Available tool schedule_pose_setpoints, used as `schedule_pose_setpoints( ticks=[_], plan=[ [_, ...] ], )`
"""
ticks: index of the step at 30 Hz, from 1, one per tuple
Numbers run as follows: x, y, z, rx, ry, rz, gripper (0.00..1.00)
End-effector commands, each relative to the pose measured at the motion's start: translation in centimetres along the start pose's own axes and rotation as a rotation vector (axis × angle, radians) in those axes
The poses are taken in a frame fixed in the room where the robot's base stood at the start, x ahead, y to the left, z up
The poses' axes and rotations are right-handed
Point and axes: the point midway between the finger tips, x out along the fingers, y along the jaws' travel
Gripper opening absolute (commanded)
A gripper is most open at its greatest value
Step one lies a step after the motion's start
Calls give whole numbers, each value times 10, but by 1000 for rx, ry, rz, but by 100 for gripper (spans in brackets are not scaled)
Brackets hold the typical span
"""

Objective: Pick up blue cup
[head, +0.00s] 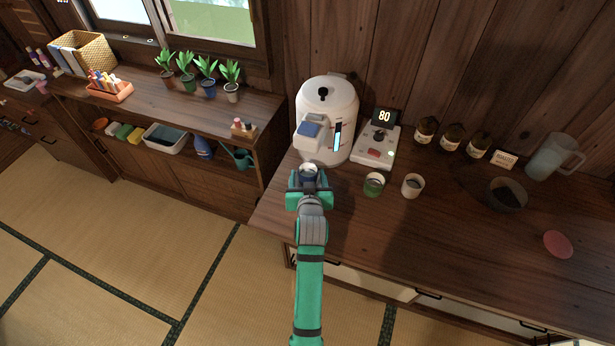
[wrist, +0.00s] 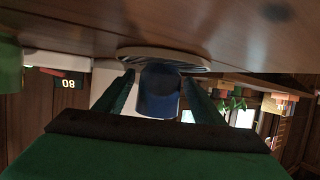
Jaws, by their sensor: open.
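The blue cup (head: 308,170) stands upright under the spout of a white hot-water dispenser (head: 343,108). In the wrist view, which is upside down, the blue cup (wrist: 158,95) shows between my two fingers and stands on a round base (wrist: 150,54). My gripper (head: 309,180) is open, with one finger on each side of the cup; it also shows in the wrist view (wrist: 159,82). I see a small gap at the fingers, but cannot tell whether either touches. In the head view, my gripper partly hides the cup.
A green cup (head: 374,184) and a white cup (head: 412,186) stand to the right. A device (head: 377,148) with a display reading 80 is behind them. A dark bowl (head: 506,195), pitcher (head: 554,157) and several jars are further right.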

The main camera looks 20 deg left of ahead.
Motion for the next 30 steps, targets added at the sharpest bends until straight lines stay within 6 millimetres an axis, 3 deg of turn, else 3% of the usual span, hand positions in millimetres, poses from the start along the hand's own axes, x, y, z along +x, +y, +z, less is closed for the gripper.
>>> schedule_pose_setpoints(
  ticks=[6,8,12,15,30],
  plan=[
    [1,0,0,0,0,0,63],
    [1,0,0,0,0,0,51],
    [1,0,0,0,0,0,17],
    [1,0,0,0,1,1,12],
    [-2,0,-8,0,2,0,12]
  ],
)
